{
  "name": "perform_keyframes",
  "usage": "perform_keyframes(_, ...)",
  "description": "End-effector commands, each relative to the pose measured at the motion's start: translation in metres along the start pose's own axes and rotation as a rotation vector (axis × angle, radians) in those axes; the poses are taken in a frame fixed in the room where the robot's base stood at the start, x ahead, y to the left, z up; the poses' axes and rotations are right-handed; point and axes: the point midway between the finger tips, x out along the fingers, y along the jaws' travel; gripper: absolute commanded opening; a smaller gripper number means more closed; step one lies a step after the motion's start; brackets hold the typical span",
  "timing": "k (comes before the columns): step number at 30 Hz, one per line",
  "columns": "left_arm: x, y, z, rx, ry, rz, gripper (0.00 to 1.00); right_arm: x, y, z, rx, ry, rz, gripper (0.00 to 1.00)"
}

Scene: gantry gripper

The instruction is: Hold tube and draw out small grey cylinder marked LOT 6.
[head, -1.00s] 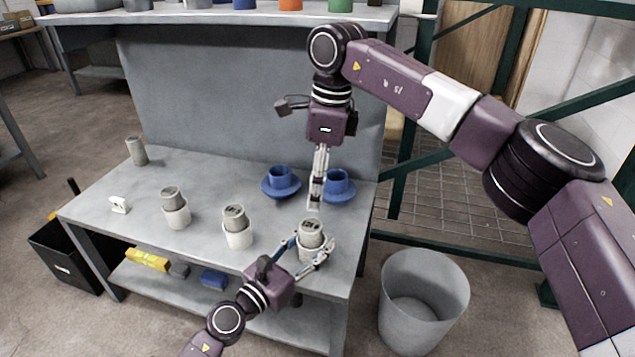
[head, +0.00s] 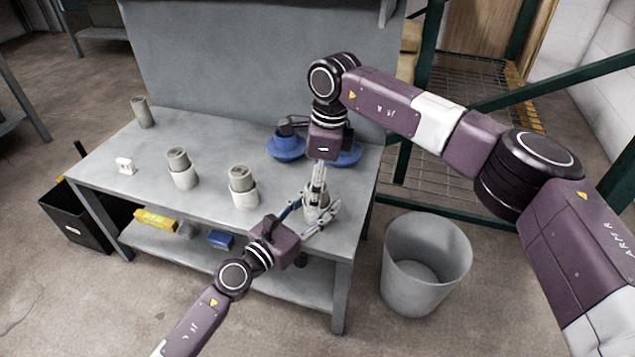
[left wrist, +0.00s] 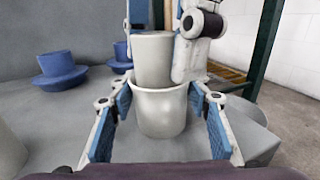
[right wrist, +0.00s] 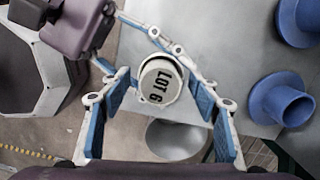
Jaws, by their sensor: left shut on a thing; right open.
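The grey cylinder marked LOT 6 (right wrist: 158,84) stands upright in a white tube (left wrist: 162,112) near the front right corner of the bench. Its upper part sticks out above the tube's rim. My left gripper (head: 318,212) is shut on the tube, one finger on each side, in the left wrist view too. My right gripper (head: 318,182) points down from above and is open. In the left wrist view its fingers are on either side of the cylinder's upper part. The right wrist view shows the LOT 6 end between those fingers, with gaps.
Two more white tubes with grey cylinders, one in the middle (head: 244,195) and one further left (head: 184,180), stand on the bench. A lone grey cylinder (head: 142,112) stands at the back left. A grey bin (head: 425,265) stands on the floor.

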Motion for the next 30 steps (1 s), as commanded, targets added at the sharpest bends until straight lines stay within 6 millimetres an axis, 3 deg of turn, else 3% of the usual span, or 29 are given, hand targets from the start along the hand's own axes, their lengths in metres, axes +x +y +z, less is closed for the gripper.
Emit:
perform_keyframes(4, -0.0001, 0.0003, -0.0002, 0.000, 0.000, 0.001, 0.20, 0.0000, 0.0000, 0.0000, 0.000, 0.000, 0.000, 0.54)
perform_keyframes(19, 0.0000, 0.0002, -0.0001, 0.000, 0.000, 0.000, 0.20, -0.0004, 0.0000, 0.0000, 0.000, 0.000, 0.000, 0.00)
perform_keyframes(30, -0.0002, 0.0003, -0.0006, 0.000, 0.001, 0.001, 0.20, -0.0097, -0.0006, 0.0018, 0.000, -0.003, -0.002, 0.00)
